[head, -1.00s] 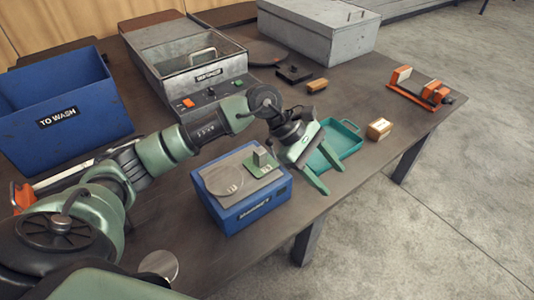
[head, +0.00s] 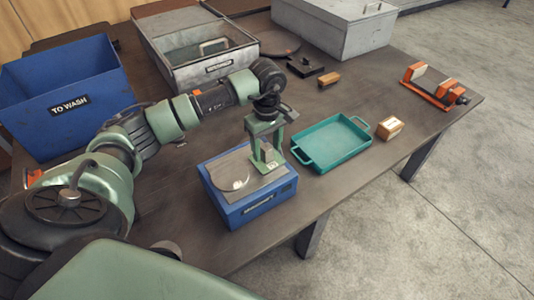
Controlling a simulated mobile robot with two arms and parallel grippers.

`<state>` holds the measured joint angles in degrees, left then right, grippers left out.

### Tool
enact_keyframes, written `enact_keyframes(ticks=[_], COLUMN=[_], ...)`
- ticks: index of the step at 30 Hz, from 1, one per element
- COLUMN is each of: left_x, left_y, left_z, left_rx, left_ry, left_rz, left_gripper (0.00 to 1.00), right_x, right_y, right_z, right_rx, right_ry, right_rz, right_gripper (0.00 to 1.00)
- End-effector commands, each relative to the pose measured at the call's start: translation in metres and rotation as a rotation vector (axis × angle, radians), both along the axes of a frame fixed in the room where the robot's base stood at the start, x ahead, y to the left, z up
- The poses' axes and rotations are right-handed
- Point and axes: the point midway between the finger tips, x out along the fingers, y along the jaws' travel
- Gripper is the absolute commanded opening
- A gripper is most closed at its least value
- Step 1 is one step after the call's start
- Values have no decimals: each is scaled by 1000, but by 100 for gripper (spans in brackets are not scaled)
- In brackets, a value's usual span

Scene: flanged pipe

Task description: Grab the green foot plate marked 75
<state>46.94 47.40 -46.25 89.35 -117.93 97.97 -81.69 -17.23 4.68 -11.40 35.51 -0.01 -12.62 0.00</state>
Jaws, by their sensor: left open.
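The green foot plate (head: 270,167), with a small upright block on it, sits at the right end of the top of a blue box (head: 262,208) labelled like a magnet. Its marking is too small to read. My left gripper (head: 267,154) points down over the plate. Its two fingers are open, one on each side of the upright block, with the tips close to the plate. I cannot tell whether they touch it. The gripper partly hides the plate. A round grey disc (head: 229,172) lies on the same box, left of the plate. My right gripper is not in view.
A teal tray (head: 335,163) lies right of the blue box, with a small wooden block (head: 390,127) beyond it. A blue "TO WASH" bin (head: 95,123) stands left. A metal container (head: 215,68) and grey box (head: 345,38) stand behind. An orange fixture (head: 434,90) is far right.

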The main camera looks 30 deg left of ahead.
Motion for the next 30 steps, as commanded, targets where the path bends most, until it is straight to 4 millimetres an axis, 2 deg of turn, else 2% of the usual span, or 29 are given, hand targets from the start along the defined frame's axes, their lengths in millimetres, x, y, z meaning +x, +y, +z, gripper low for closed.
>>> enact_keyframes(ticks=[8, 11, 14, 15, 30], left_x=[0, 0, 0, 0, 0], left_y=[0, 0, 0, 0, 0], left_z=[-6, -6, -6, -6, -5], left_rx=[0, -1, -1, -1, -1], left_ry=[-2, -2, -2, -2, -2], left_rz=[1, 1, 1, 1, 0], left_gripper=[55, 32, 4, 0, 0], right_x=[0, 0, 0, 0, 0], right_y=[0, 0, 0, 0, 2], right_z=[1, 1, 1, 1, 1], right_rx=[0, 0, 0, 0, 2], right_ry=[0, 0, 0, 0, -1], right_rz=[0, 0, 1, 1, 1], right_gripper=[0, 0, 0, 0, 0])
